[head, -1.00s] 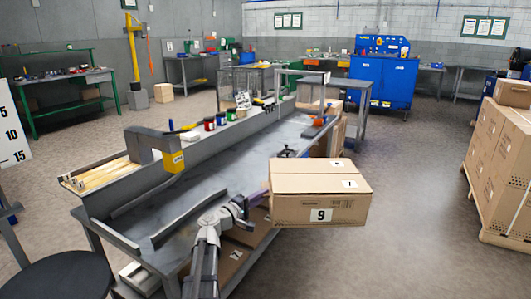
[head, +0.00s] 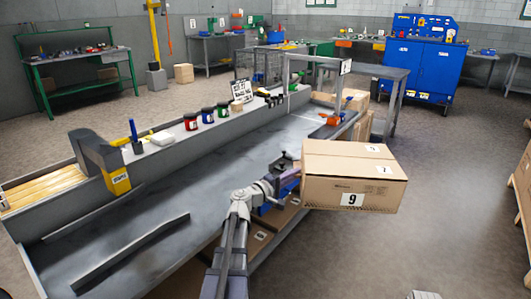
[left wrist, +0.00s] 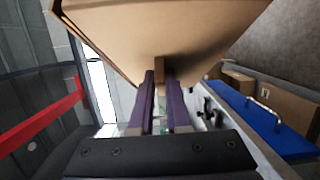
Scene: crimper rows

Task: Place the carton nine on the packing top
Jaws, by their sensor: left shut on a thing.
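Carton nine (head: 345,190) is a brown box with a white "9" label on its front and small labels on top. My left gripper (head: 292,178) is shut on its left side and holds it up beside the bench's right edge. In the left wrist view the carton (left wrist: 160,30) fills the top, with the purple fingers of the left gripper (left wrist: 160,85) against it. The packing top (head: 215,175) is the long grey bench surface to the left of the carton. My right gripper is not in view.
A raised ledge at the back of the bench holds several jars (head: 207,115), a sign (head: 242,90) and a yellow-grey dispenser (head: 105,165). A loose grey strip (head: 130,250) lies on the near left. The middle of the surface is clear. Cartons (head: 270,225) sit underneath.

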